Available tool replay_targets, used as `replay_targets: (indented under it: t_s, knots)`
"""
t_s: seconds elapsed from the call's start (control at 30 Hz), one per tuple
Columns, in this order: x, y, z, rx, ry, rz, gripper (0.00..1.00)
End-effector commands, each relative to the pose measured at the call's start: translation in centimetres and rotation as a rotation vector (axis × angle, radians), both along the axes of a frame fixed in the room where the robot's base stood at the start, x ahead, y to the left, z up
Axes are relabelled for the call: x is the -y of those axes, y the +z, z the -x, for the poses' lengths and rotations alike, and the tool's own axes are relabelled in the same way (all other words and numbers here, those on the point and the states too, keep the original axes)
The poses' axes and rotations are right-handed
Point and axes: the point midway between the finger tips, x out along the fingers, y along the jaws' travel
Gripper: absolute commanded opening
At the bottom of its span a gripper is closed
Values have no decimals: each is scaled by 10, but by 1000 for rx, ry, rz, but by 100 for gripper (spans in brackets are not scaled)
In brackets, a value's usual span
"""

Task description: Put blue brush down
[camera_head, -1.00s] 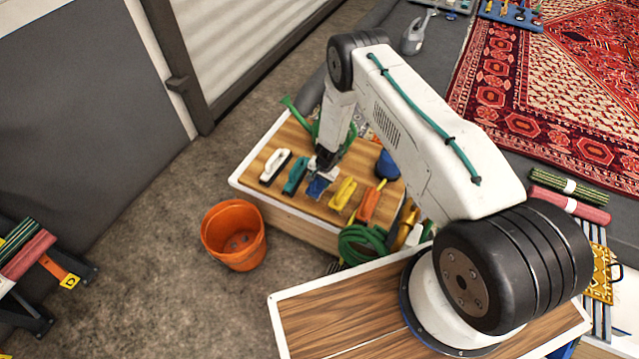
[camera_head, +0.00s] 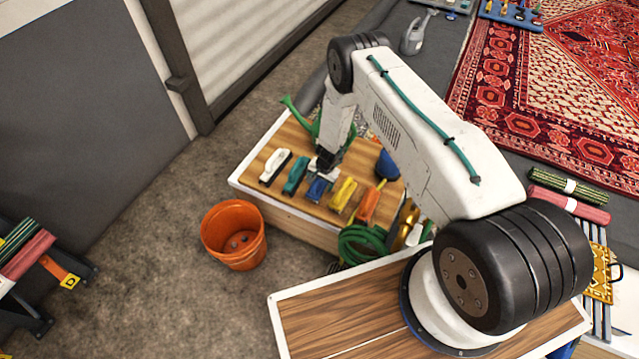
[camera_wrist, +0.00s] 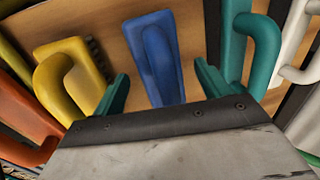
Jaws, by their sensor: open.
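The blue brush (camera_head: 318,189) lies on the wooden bench top, between a teal brush and a yellow brush. In the wrist view the blue brush (camera_wrist: 157,58) lies between the two green fingers of my gripper (camera_wrist: 160,88), with a gap on each side. My gripper (camera_head: 322,173) is open, low over the bench, and its near parts hide the lower end of the brush in the wrist view.
The teal brush (camera_head: 295,176) and a white brush (camera_head: 275,166) are to the left; the yellow brush (camera_head: 343,194) and an orange brush (camera_head: 367,205) are to the right. A green watering can (camera_head: 298,115) stands behind. An orange bucket (camera_head: 234,236) stands on the floor in front.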

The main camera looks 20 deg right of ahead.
Motion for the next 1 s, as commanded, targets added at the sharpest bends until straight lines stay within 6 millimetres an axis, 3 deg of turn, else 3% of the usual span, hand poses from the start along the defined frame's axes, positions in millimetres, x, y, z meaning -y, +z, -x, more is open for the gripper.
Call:
replay_targets:
  t_s: [0.4, 0.87, 0.97, 1.0]
  knots:
    - [11, 83, 10, 2, 0, 1, 76]
    - [13, 120, 10, 8, 9, -7, 76]
    - [8, 155, -1, 30, 41, -27, 76]
    - [5, 176, -6, 41, 62, -38, 76]
